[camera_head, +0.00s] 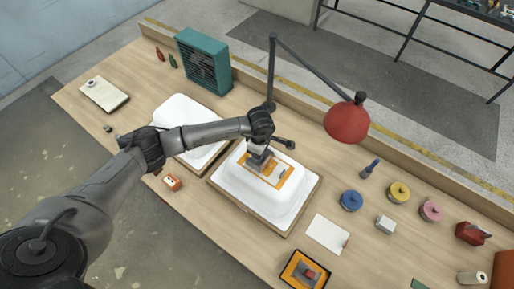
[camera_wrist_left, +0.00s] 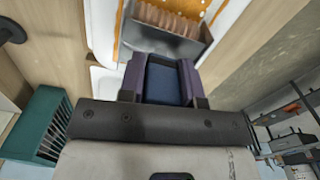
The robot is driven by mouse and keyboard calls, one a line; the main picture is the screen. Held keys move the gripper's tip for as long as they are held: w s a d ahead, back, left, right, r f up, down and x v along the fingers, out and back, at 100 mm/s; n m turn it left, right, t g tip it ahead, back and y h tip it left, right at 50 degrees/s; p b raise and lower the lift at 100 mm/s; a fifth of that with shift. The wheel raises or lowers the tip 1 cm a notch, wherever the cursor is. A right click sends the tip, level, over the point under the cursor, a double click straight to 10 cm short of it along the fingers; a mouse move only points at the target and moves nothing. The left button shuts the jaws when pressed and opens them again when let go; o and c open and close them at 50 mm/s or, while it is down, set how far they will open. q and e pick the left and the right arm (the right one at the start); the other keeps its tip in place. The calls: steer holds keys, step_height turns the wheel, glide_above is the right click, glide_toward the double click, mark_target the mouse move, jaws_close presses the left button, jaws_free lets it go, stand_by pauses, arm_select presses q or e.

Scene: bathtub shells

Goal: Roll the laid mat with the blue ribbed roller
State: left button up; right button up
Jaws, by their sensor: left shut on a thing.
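A white bathtub shell (camera_head: 293,204) lies on a wooden board on the bench. The laid mat (camera_head: 289,183), with an orange border, lies on its top. My left gripper (camera_head: 257,160) is over the mat, pointing down. In the left wrist view its purple fingers (camera_wrist_left: 164,80) are shut on the dark blue handle of the blue ribbed roller (camera_wrist_left: 170,25). The roller has a grey head with tan ribs, above or against the mat; contact cannot be told. My right gripper is not in view.
A red lamp (camera_head: 347,122) on a jointed arm stands behind the shell. A second white shell (camera_head: 183,110) is to the left. A teal box (camera_head: 203,60) stands at the back.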

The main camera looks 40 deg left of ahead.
arm_select(q)
steer(key=shift+d+f+b, duration=0.15)
steer(key=shift+d+b, duration=0.05)
steer(key=shift+d, duration=1)
steer(key=shift+d+f+b, duration=0.15)
steer(key=shift+d+b, duration=0.05)
steer(key=shift+d, duration=1.85)
steer(key=shift+c, duration=0.6)
steer(key=shift+d+b, duration=0.15)
steer(key=shift+b, duration=0.3)
steer(key=shift+a, duration=0.9)
steer(key=shift+s+a+r+b, duration=0.15)
steer(key=shift+a+b, duration=0.25)
steer(key=shift+a, duration=1.65)
steer(key=shift+a+r+b, duration=0.2)
steer(key=shift+a+b, duration=0.1)
steer(key=shift+a, duration=0.95)
steer(key=shift+a+r+b, duration=0.2)
steer(key=shift+a+b, duration=0.05)
steer(key=shift+a, duration=0.95)
